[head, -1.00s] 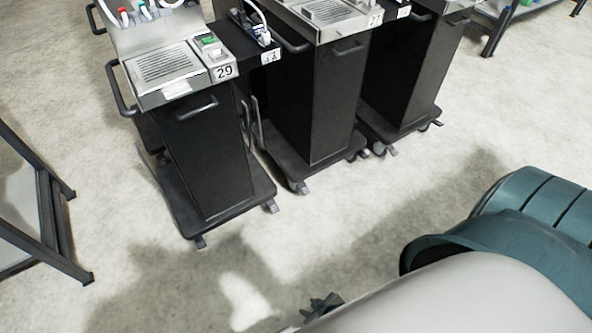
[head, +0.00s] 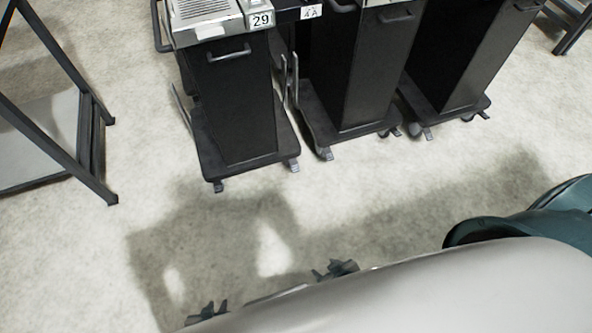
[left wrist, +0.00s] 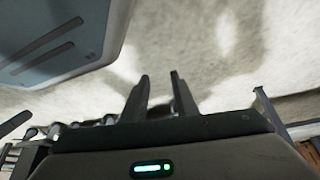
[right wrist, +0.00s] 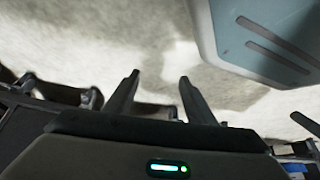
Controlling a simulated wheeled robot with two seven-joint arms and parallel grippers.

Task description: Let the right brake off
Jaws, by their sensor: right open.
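In the head view, three dark carts stand in a row: the cart labelled 29 (head: 237,105), a middle cart (head: 362,75) and a right cart (head: 447,60). Small grey pedals show at their front casters: the left pedal of cart 29 (head: 218,186), its right pedal (head: 293,165), and others on the neighbours. Whether each pedal is up or down is too small to tell. My left gripper (left wrist: 159,78) and right gripper (right wrist: 159,80) are open and empty over bare floor. In the head view the left (head: 207,312) and right (head: 335,268) grippers are low, short of the carts.
A dark-framed rack (head: 62,110) stands at the left, its foot on the floor. Another frame leg (head: 572,32) is at the top right. The pale floor (head: 390,190) in front of the carts is clear.

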